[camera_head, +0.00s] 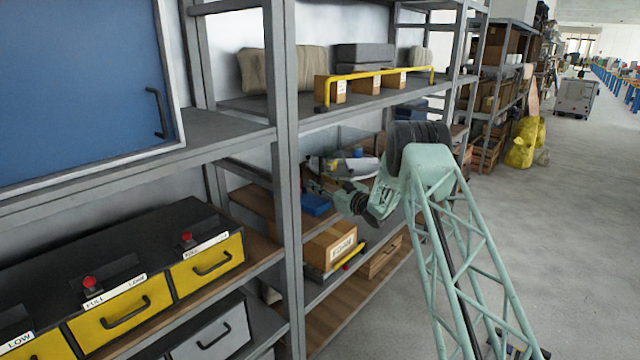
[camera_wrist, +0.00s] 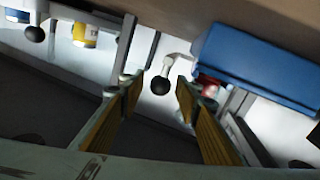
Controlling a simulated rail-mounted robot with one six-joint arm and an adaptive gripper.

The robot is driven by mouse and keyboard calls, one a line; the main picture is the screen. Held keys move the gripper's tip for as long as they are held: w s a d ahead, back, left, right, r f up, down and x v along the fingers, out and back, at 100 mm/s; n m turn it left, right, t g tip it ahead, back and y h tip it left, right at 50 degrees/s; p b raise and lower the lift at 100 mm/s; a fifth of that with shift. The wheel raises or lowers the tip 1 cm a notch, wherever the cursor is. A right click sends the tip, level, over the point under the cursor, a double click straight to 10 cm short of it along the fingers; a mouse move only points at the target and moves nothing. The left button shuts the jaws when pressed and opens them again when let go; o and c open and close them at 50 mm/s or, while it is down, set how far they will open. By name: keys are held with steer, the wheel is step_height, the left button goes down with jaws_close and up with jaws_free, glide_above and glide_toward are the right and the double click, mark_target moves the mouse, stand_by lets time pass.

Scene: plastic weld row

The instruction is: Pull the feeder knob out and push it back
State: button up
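A black ball knob (camera_wrist: 161,85) on a pale angled stem shows in the wrist view, in the gap between my fingertips. My gripper (camera_wrist: 158,92) is open, with a yellow-and-black padded finger on each side of the knob. I see no finger touching it, and cannot tell how deep it sits between them. In the head view my gripper (camera_head: 318,184) reaches into the middle shelf bay, above a blue box (camera_head: 316,204). The knob is too small or hidden to make out there. No label in view names the feeder knob.
In the head view, a shelf post (camera_head: 284,180) stands left of my gripper, and a carton (camera_head: 330,246) sits below.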

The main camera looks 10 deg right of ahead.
steer(key=shift+c, duration=0.5)
jaws_close()
steer(key=v, duration=0.5)
steer(key=d+v, duration=0.1)
steer(key=v, duration=0.1)
steer(key=shift+w+d+b, duration=0.15)
steer(key=shift+d+b, duration=0.1)
steer(key=shift+b, duration=0.05)
steer(key=shift+f, duration=0.1)
steer(key=shift+o, duration=0.5)
jaws_free()
steer(key=shift+d, duration=0.15)
steer(key=v, duration=1.2)
steer(key=shift+s, duration=0.2)
